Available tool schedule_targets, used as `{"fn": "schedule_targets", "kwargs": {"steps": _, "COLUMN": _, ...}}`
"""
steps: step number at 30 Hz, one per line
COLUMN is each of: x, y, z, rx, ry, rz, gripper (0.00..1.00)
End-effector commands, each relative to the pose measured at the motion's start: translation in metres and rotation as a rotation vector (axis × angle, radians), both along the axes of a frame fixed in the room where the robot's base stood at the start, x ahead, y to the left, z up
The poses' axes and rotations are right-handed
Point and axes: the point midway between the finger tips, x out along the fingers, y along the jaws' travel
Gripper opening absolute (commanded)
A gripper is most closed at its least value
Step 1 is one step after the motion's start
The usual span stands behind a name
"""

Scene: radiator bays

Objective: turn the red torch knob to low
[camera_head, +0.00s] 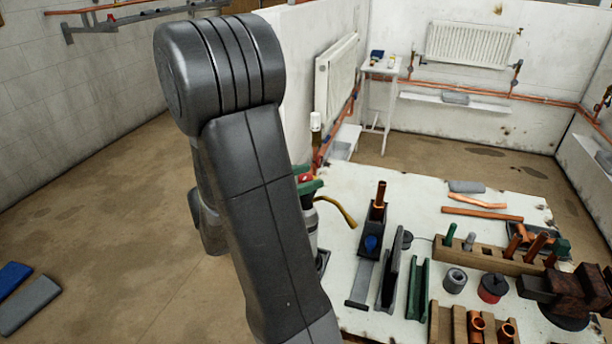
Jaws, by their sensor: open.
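The red torch knob (304,178) shows as a small red patch just right of my arm. It sits by the green head of the torch (312,186). A curved brass-coloured tube (338,208) reaches right from the torch. The torch stands upright at the left edge of the white workbench, and my arm covers its left part. The knob's setting and any low mark are too small to read. My arm crosses the picture in front of the torch and runs out at the bottom edge. My gripper is not in view.
The worn white workbench (355,185) holds a clamp stand with an upright copper pipe (378,198), green and dark channels, a wooden rack (487,257), tins and a rusty vise (570,290). Radiators hang on the far walls. The floor at left is mostly clear.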

Motion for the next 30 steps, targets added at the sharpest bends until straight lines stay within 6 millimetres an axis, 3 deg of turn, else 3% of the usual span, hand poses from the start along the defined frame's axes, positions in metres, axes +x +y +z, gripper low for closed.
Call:
{"fn": "schedule_targets", "kwargs": {"steps": 11, "x": 0.0025, "y": -0.0049, "z": -0.0002, "rx": -0.001, "ry": 0.001, "rz": -0.001, "gripper": 0.49}}
{"fn": "schedule_targets", "kwargs": {"steps": 12, "x": 0.0025, "y": -0.0049, "z": -0.0002, "rx": -0.001, "ry": 0.001, "rz": -0.001, "gripper": 0.47}}
{"fn": "schedule_targets", "kwargs": {"steps": 18, "x": 0.0026, "y": -0.0048, "z": -0.0002, "rx": 0.000, "ry": 0.000, "rz": -0.001, "gripper": 0.08}}
{"fn": "schedule_targets", "kwargs": {"steps": 30, "x": 0.0020, "y": -0.0052, "z": 0.0002, "rx": 0.000, "ry": 0.000, "rz": 0.063, "gripper": 0.06}}
